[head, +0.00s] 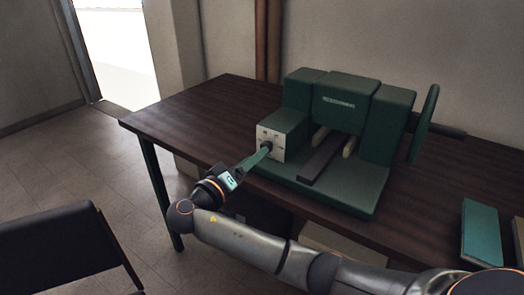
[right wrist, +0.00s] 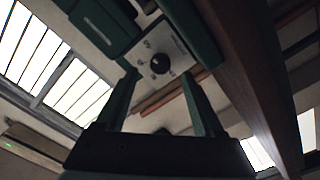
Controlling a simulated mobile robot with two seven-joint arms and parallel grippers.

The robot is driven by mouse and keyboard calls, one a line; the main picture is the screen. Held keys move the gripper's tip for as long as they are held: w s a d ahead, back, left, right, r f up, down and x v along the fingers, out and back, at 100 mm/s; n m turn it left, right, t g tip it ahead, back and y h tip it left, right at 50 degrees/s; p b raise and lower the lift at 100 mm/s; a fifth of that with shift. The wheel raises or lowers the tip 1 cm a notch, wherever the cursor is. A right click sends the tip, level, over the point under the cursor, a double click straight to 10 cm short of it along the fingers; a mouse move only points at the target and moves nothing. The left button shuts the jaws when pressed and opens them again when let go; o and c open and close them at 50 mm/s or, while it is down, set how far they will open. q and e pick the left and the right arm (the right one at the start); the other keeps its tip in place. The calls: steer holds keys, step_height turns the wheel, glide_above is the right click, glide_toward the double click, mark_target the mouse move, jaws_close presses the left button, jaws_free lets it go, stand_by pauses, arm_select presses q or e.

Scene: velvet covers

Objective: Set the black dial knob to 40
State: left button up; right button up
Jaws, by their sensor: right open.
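The black dial knob (right wrist: 160,63) is on a pale panel (right wrist: 177,47) with small markings too blurred to read, so I cannot tell its setting. In the head view the panel (head: 278,152) is on the left front of a green machine (head: 345,98), and the knob is mostly hidden behind my gripper. My right gripper (head: 264,150) reaches up to the panel from the front left. In the right wrist view its two green fingers (right wrist: 159,76) are open, with the knob showing between and beyond the tips. I cannot tell whether they touch it. My left gripper is not in view.
The machine stands on a dark wooden table (head: 190,106), whose front edge runs below my gripper. A green disc (head: 424,122) is on the machine's right side. A teal book (head: 480,232) lies at the table's right. A dark chair (head: 60,245) stands at the lower left.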

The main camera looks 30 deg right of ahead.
steer(key=shift+x, duration=2.3)
steer(key=shift+c, duration=0.2)
steer(key=shift+a, duration=0.1)
jaws_close()
